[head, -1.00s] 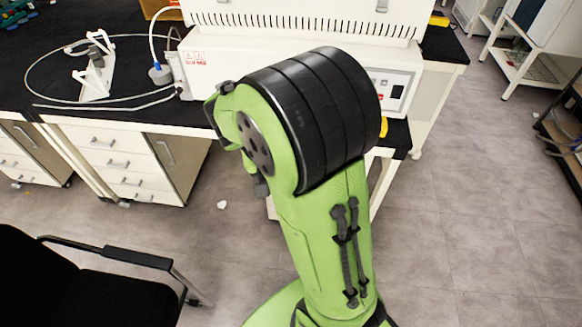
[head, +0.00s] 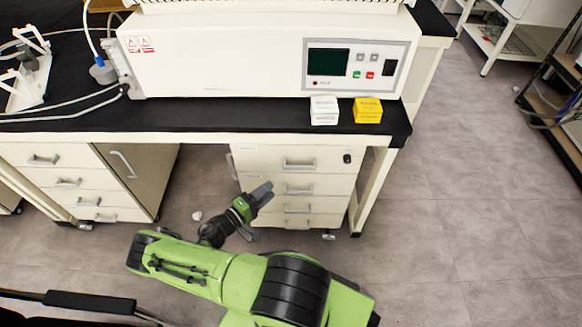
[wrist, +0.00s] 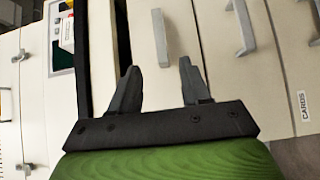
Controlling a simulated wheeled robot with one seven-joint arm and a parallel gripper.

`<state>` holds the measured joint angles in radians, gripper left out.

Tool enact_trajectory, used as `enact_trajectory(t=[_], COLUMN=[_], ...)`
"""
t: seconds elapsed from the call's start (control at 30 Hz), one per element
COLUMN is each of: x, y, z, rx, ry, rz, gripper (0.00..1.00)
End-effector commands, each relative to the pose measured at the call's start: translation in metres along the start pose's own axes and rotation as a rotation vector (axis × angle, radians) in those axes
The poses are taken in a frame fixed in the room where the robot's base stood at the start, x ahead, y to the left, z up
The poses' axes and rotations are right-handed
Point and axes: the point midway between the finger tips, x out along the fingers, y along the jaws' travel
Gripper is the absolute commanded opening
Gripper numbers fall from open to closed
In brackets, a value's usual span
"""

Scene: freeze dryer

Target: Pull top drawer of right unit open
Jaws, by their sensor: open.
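The right unit (head: 336,190) is a cream drawer cabinet under the bench. Its top drawer (head: 262,160) looks shut and has a grey bar handle (head: 300,165). My gripper (head: 262,190) is at the cabinet's left side, near its upper drawers in the picture. In the wrist view, turned sideways, my gripper (wrist: 157,68) is open and empty. The top drawer's handle (wrist: 160,38) lies ahead, between the two fingers in the picture, apparently not touching them. The second drawer's handle (wrist: 241,27) is to its right. The exact gap to the handle cannot be told.
The black bench top (head: 220,116) overhangs the cabinet. A white box (head: 324,110) and a yellow box (head: 368,110) stand near its front edge, before the freeze dryer (head: 220,60). Another drawer unit (head: 75,170) is at left. The floor on the right (head: 460,220) is clear.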

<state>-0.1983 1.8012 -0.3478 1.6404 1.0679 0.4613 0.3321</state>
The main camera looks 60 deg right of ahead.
Motion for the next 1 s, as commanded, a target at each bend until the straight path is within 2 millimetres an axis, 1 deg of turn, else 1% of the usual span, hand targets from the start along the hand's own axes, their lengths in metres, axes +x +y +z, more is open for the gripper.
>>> enact_trajectory(t=[0.4, 0.53, 0.6, 0.7, 0.93, 0.97, 1.0], x=[0.103, 0.129, 0.139, 0.146, 0.147, 0.147, 0.147], y=[-0.001, -0.002, -0.001, 0.000, 0.000, 0.000, 0.000], z=[0.003, 0.003, 0.002, 0.002, 0.002, 0.002, 0.002], rx=[0.000, -0.001, 0.000, -0.002, -0.002, -0.002, -0.002], ry=[-0.010, -0.008, -0.006, -0.006, -0.005, -0.005, -0.005], rz=[0.000, -0.003, -0.002, -0.002, -0.003, -0.003, -0.003], gripper=[0.47, 0.47, 0.47, 0.47, 0.47, 0.45, 0.39])
